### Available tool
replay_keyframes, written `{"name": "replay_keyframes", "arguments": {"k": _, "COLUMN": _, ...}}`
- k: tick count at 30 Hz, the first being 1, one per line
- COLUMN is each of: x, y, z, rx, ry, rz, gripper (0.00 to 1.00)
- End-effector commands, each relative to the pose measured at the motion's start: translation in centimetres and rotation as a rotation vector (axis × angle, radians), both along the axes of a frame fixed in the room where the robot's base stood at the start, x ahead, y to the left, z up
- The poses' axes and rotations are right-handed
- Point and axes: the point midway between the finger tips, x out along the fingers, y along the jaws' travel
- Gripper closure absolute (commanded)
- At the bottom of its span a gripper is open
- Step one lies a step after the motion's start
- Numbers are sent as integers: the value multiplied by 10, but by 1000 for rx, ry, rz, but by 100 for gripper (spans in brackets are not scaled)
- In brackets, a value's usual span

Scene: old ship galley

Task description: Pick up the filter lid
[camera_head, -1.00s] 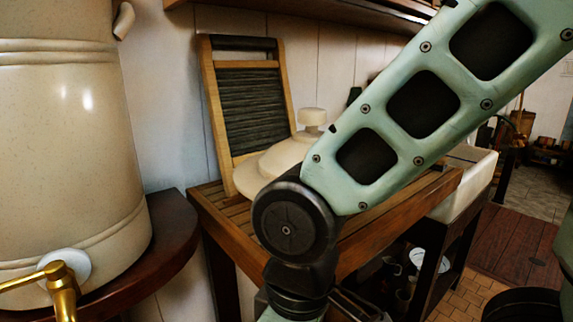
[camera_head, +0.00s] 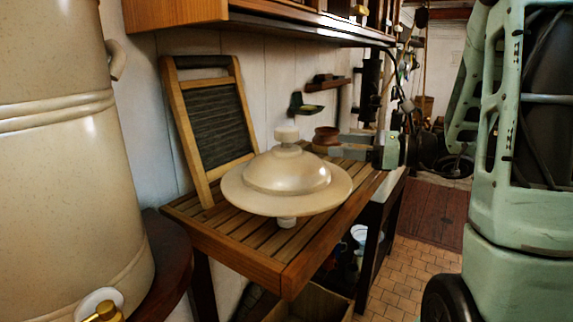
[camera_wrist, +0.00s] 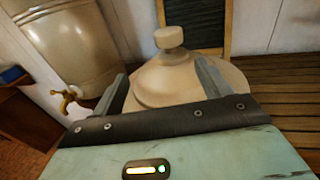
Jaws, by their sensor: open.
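The filter lid (camera_head: 288,172) is a cream dome with a wide rim and a pale knob on top. It rests on a slatted wooden table (camera_head: 240,262), and a small white stub shows under its front rim. In the wrist view the lid (camera_wrist: 165,82) lies straight ahead, its knob at the top. My gripper (camera_wrist: 163,85) is open, its two grey fingers apart on either side of the lid's near part in the picture. I cannot tell whether they touch it. In the head view my gripper (camera_head: 355,147) is just right of the lid, pointing left.
A washboard (camera_head: 215,125) leans on the wall behind the lid. A large cream water filter (camera_head: 60,150) with a brass tap stands at the left. A wooden shelf (camera_head: 270,22) hangs above. Tiled floor is free at the right.

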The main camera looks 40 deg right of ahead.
Motion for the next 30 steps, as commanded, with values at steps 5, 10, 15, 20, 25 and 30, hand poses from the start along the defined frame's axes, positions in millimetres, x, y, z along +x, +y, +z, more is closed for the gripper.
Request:
{"name": "replay_keyframes", "arguments": {"k": 5, "x": 9, "y": -12, "z": 9, "rx": 32, "ry": -21, "rz": -60, "gripper": 23}}
{"name": "replay_keyframes", "arguments": {"k": 10, "x": 38, "y": 6, "z": 10, "rx": 32, "ry": -20, "rz": -55, "gripper": 23}}
{"name": "replay_keyframes", "arguments": {"k": 15, "x": 70, "y": 24, "z": 10, "rx": 29, "ry": -18, "rz": -54, "gripper": 23}}
{"name": "replay_keyframes", "arguments": {"k": 20, "x": 93, "y": 37, "z": 9, "rx": 28, "ry": -19, "rz": -56, "gripper": 23}}
{"name": "replay_keyframes", "arguments": {"k": 25, "x": 104, "y": 43, "z": 8, "rx": 29, "ry": -19, "rz": -58, "gripper": 23}}
{"name": "replay_keyframes", "arguments": {"k": 30, "x": 116, "y": 53, "z": 12, "rx": 29, "ry": -17, "rz": -55, "gripper": 23}}
